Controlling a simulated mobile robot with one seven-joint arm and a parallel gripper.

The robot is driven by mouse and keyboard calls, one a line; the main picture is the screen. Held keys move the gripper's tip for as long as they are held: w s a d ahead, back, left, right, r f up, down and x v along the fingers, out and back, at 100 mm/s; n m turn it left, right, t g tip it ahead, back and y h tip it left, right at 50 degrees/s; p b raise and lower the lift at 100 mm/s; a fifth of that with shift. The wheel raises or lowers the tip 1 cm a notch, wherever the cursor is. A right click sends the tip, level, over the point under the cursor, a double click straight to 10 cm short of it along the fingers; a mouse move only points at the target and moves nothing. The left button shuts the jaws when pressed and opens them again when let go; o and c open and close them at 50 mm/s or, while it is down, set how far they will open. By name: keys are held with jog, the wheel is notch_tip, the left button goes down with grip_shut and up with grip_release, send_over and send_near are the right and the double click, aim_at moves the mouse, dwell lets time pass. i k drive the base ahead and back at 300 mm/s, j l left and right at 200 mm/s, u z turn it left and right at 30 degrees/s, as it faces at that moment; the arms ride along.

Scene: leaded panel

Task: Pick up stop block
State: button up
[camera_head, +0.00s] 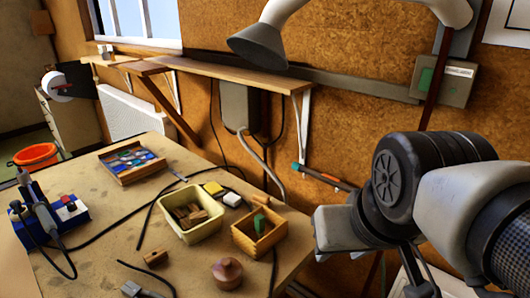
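A small wooden block (155,258) lies alone near the front of the bench (105,225); it may be the stop block. Several wooden pieces (190,214) lie in a cream tub (184,232), and I cannot tell whether one of them is a stop block. My arm fills the right side of the picture. What seems to be part of my gripper (415,272) shows at the lower right, off the bench's right side and well away from the blocks. Its fingertips are not clear, so I cannot see if it is open or shut.
A wooden box with a green item (259,223) stands right of the tub. A round brown wooden knob (227,272) is in front. A tray of coloured glass (131,160) and a blue soldering station (50,218) stand to the left. Dark cables cross the bench.

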aim_at(153, 258)
jog(key=k+u, duration=0.2)
jog(key=u, duration=0.15)
jog(key=k+j+u, duration=0.15)
jog(key=u, duration=0.15)
jog(key=k+j+u, duration=0.2)
jog(key=u, duration=0.15)
jog(key=i+j+u, duration=0.15)
jog(key=i+u, duration=0.15)
jog(key=u, duration=0.15)
